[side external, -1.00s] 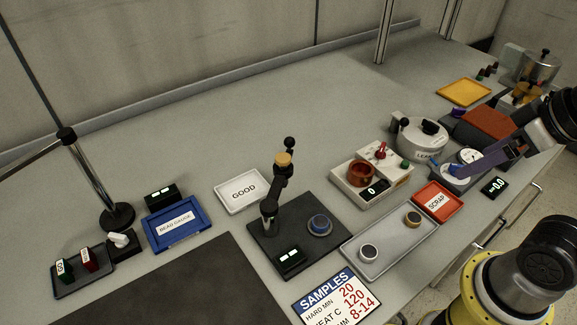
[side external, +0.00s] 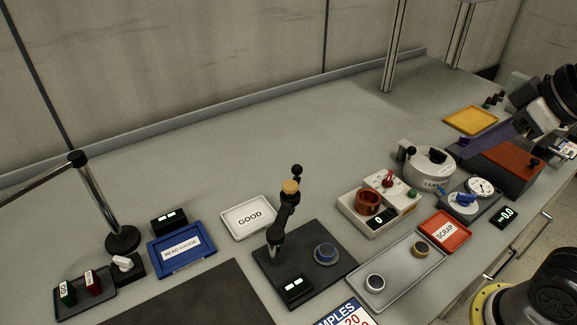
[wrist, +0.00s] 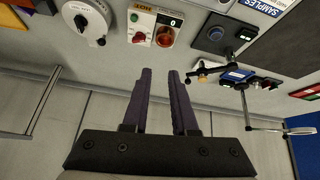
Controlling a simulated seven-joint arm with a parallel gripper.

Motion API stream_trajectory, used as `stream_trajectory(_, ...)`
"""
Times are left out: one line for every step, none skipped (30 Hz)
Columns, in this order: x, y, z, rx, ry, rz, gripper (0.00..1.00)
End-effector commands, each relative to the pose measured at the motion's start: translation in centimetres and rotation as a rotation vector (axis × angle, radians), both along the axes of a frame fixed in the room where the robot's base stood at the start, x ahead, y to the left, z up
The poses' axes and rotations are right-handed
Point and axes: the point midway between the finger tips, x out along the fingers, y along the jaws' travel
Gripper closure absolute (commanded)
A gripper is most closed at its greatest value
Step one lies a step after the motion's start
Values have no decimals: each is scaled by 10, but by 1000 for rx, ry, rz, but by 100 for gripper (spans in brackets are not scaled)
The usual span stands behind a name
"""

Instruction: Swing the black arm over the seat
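The black arm (side external: 284,215) stands on a short post on a dark square plate (side external: 335,280). It has a tan disc and a black ball knob (side external: 297,170) at its upper end, and points toward the back. In the wrist view the seat (wrist: 215,34) and black arm (wrist: 213,69) show at upper right. My gripper (side external: 464,151) is far right of them, above the leak-tester area. Its purple fingers (wrist: 160,72) are apart and empty.
Between my gripper and the arm stand a white pot (side external: 429,170) and a control box with a red cup (side external: 367,203). A grey tray (side external: 397,275) and a red SCRAP tray (side external: 446,230) lie in front. The bench behind is clear.

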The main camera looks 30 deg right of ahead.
Motion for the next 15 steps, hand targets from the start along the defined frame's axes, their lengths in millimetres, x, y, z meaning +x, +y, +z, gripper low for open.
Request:
stream_trajectory(20, 5, 14, -6, 0, 33, 85)
stream_trajectory(30, 7, 21, -9, 0, 51, 90)
stream_trajectory(43, 11, 28, -13, 1, 75, 98)
stream_trajectory(54, 14, 33, -16, 3, 92, 100)
stream_trajectory(64, 17, 38, -19, 4, 110, 100)
stream_trajectory(77, 21, 43, -22, 7, 131, 100)
stream_trajectory(87, 25, 46, -25, 9, 147, 100)
stream_trajectory(97, 28, 48, -26, 13, 164, 100)
stream_trajectory(111, 33, 51, -28, 18, 184, 100)
stream_trajectory(121, 37, 52, -30, 22, 200, 100)
stream_trajectory(131, 41, 53, -31, 26, 215, 100)
stream_trajectory(144, 47, 54, -33, 31, 234, 100)
stream_trajectory(154, 51, 54, -35, 36, 249, 100)
stream_trajectory(163, 56, 53, -36, 41, 263, 100)
stream_trajectory(176, 62, 51, -38, 47, 281, 100)
